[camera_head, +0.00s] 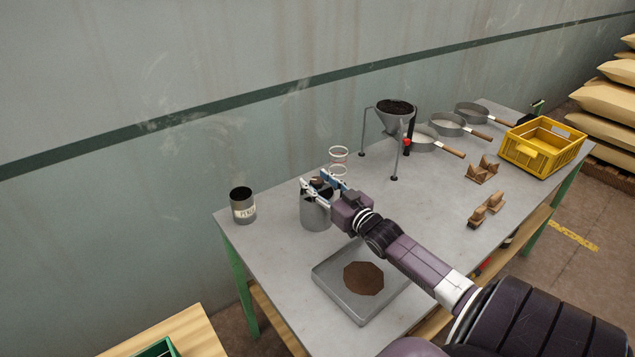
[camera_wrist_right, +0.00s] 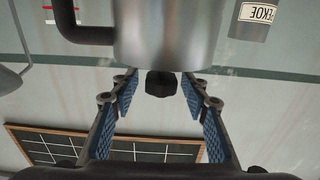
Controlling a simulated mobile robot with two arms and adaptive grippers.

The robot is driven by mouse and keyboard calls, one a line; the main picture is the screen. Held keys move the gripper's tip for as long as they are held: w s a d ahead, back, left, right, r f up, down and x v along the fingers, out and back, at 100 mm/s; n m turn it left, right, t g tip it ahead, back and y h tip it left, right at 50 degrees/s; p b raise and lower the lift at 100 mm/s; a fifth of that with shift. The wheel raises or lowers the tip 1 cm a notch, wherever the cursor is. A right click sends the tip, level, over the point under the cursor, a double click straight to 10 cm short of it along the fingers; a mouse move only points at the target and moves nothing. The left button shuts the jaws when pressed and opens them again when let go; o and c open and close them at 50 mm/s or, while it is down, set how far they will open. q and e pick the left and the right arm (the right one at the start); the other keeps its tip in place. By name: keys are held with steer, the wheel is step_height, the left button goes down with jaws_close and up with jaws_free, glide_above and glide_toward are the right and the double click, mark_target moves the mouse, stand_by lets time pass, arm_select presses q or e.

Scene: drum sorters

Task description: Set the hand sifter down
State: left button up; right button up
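A grey metal cup (camera_head: 316,215), apparently the hand sifter, stands upright or nearly so on the left part of the grey table (camera_head: 260,240). Whether its base touches the tabletop is hard to tell. The right wrist view shows the metal body (camera_wrist_right: 168,35) with a dark handle (camera_wrist_right: 88,34) and a black knob (camera_wrist_right: 159,84). My right gripper (camera_head: 322,190) is at the cup's upper part in the head view. In the right wrist view its blue-padded fingers (camera_wrist_right: 158,88) are apart, with the knob between them and gaps on both sides. My left gripper is not in view.
A PEKOE tin (camera_head: 243,208) stands left of the cup. A metal tray (camera_head: 338,301) with a brown pile lies in front. A funnel stand (camera_head: 394,122), round sieves (camera_head: 446,124), wooden cradles (camera_head: 487,208) and a yellow crate (camera_head: 541,150) are to the right.

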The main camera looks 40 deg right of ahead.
steer(key=shift+s+r, duration=0.1)
steer(key=s+a, duration=0.1)
steer(key=s, duration=1)
steer(key=shift+s+a, duration=0.25)
steer(key=shift+s, duration=0.1)
steer(key=shift+r, duration=0.15)
